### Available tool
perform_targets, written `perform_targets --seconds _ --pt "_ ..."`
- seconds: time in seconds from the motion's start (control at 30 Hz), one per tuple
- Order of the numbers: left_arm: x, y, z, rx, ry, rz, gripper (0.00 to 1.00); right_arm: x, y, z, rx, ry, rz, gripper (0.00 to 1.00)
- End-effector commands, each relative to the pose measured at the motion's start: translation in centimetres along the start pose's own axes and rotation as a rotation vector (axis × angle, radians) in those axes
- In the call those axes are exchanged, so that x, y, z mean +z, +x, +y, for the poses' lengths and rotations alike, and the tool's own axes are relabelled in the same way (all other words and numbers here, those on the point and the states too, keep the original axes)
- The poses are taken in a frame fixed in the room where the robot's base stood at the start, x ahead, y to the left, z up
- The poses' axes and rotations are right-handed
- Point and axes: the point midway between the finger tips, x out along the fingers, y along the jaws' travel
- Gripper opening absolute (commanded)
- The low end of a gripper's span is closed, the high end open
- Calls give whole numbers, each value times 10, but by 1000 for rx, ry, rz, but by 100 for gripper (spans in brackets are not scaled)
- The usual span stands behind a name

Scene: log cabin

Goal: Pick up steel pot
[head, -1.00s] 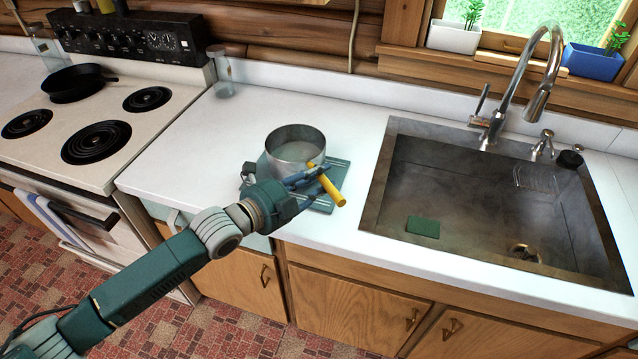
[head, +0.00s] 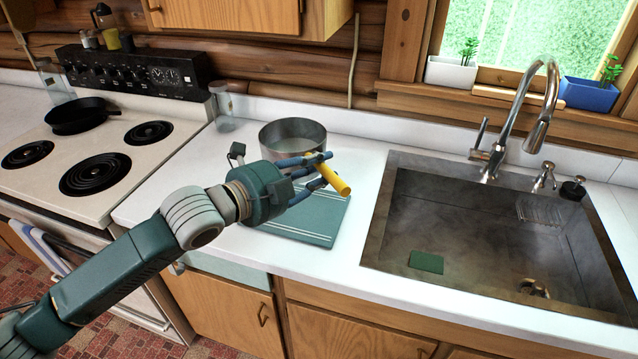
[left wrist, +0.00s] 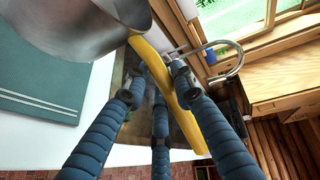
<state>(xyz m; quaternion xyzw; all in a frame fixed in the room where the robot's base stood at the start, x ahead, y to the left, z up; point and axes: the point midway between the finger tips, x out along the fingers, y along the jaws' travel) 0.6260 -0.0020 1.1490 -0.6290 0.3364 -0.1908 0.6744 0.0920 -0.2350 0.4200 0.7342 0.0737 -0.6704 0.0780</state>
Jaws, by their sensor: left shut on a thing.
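The steel pot (head: 294,138) is a round, open pan with a yellow handle (head: 342,189). My left gripper (head: 312,172) is shut on this handle, and its blue fingers wrap around it. The pot appears raised above the counter and about level, with its lower part hidden behind the gripper. In the left wrist view the pot's shiny side (left wrist: 85,25) fills the upper left, and the yellow handle (left wrist: 175,95) runs between the fingers. My right gripper is in neither view.
A green mat (head: 318,222) lies on the white counter below the pot. A sink (head: 385,215) with a tall faucet (head: 545,95) is at right. The stove (head: 100,140) at left bears a black skillet (head: 75,118). A glass jar (head: 226,112) stands near the wall.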

Motion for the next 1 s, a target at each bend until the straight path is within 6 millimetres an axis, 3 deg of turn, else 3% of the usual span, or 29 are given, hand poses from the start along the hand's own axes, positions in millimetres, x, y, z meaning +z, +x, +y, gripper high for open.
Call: perform_targets --seconds 0.03,0.33,1.0 --pt "0 -2 -13 -16 11 0 0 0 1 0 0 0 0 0" --pt "0 -8 -38 -15 9 0 0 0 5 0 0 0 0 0" --pt "-1 -12 -58 -13 7 0 0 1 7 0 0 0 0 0"
